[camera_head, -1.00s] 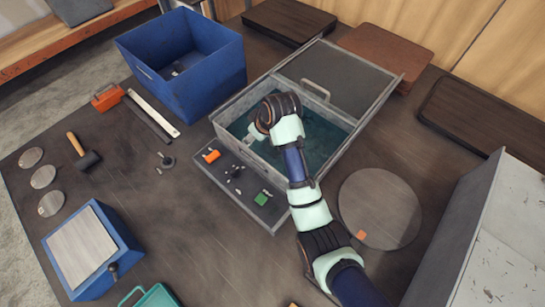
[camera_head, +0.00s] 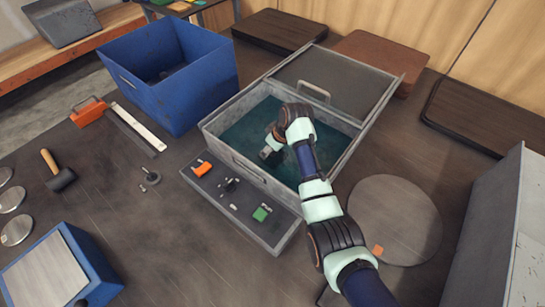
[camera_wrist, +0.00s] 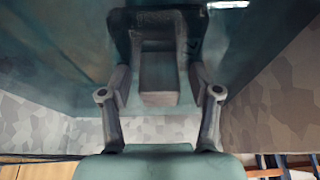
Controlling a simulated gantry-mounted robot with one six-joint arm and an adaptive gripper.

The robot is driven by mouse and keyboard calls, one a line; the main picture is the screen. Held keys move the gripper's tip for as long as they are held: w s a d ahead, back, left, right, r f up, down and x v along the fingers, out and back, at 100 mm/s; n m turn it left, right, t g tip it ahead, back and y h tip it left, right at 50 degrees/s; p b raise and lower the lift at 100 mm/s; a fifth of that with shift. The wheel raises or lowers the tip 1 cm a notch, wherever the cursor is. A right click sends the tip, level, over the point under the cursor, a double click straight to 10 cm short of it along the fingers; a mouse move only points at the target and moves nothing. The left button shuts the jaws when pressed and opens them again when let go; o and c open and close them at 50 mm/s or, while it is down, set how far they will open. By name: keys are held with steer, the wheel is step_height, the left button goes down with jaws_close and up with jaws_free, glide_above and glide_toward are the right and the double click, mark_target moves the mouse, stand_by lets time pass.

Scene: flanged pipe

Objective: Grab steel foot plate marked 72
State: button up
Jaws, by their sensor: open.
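My gripper (camera_head: 268,150) is inside the open grey metal box (camera_head: 225,128), over its dark teal interior. In the wrist view my gripper (camera_wrist: 160,85) has its two fingers spread apart, and a grey block-like shape (camera_wrist: 160,72) with a darker surround shows between and beyond them. A faint dark mark lies on the right of that surround, but I cannot read it. I cannot tell whether this shape is the foot plate marked 72 or whether the fingers touch it. No number 72 is legible in either view.
A ledge in front holds an orange part (camera_head: 202,168) and a green part (camera_head: 262,213). A blue bin (camera_head: 165,85) stands left; a round plate (camera_head: 395,222) lies right.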

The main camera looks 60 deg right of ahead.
steer(key=shift+w+f, duration=0.15)
steer(key=shift+f, duration=0.2)
jaws_close()
steer(key=shift+r, duration=0.2)
step_height(320, 180, up, 20)
steer(key=p, duration=0.6)
steer(key=shift+p, duration=0.4)
